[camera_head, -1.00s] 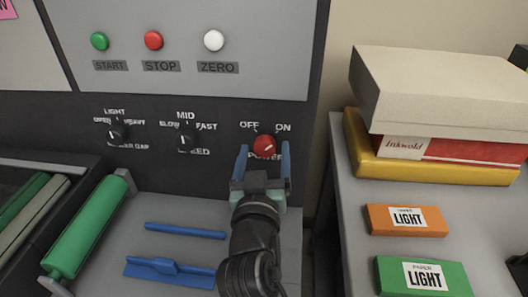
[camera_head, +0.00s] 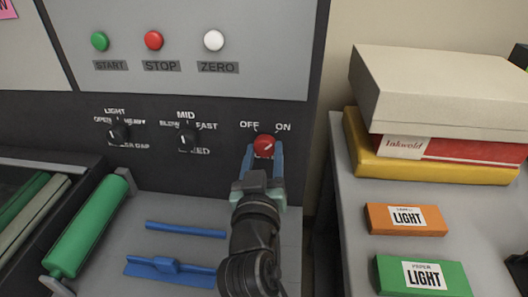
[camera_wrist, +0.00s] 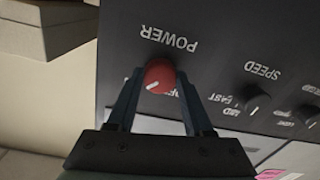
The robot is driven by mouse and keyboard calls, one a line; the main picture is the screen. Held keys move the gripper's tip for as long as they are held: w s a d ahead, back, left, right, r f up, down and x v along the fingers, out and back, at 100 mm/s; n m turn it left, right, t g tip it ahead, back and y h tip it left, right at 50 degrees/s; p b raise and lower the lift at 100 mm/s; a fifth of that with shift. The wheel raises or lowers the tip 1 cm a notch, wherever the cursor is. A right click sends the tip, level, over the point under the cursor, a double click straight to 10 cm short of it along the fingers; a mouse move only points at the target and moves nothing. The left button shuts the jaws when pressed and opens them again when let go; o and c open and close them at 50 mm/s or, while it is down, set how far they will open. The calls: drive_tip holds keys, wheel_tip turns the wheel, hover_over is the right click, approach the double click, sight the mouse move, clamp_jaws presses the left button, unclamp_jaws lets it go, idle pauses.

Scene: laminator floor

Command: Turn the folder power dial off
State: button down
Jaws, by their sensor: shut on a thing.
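The folder power dial (camera_head: 264,143) is a red knob low on the dark panel, between the OFF and ON labels. Its white pointer mark slants to the upper right, toward ON. My gripper (camera_head: 264,153) has its two blue fingers closed on the knob's left and right sides. In the wrist view the panel appears upside down, with the red dial (camera_wrist: 159,77) between the fingertips of my gripper (camera_wrist: 160,78). Its white mark points lower left there. The fingers and the knob hide most of the POWER label in the head view.
A speed dial (camera_head: 186,139) and a gap dial (camera_head: 118,135) sit left of the power dial. Start (camera_head: 99,41), stop (camera_head: 153,40) and zero (camera_head: 213,41) buttons are above. A side table with boxes (camera_head: 440,85) stands at right. A green roller (camera_head: 88,228) lies at left.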

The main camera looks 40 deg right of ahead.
drive_tip(key=n+p, duration=0.2)
drive_tip(key=n, duration=0.1)
drive_tip(key=shift+r+n, duration=0.15)
drive_tip(key=shift+n, duration=0.15)
drive_tip(key=n+p, duration=0.3)
drive_tip(key=n, duration=0.2)
drive_tip(key=shift+p, duration=0.4)
drive_tip(key=n+p, duration=0.3)
drive_tip(key=n, duration=0.2)
drive_tip(key=shift+g, duration=0.3)
drive_tip(key=shift+n+p, duration=0.75)
drive_tip(key=shift+n, duration=0.95)
drive_tip(key=shift+c, duration=1.5)
unclamp_jaws()
drive_tip(key=shift+a, duration=0.1)
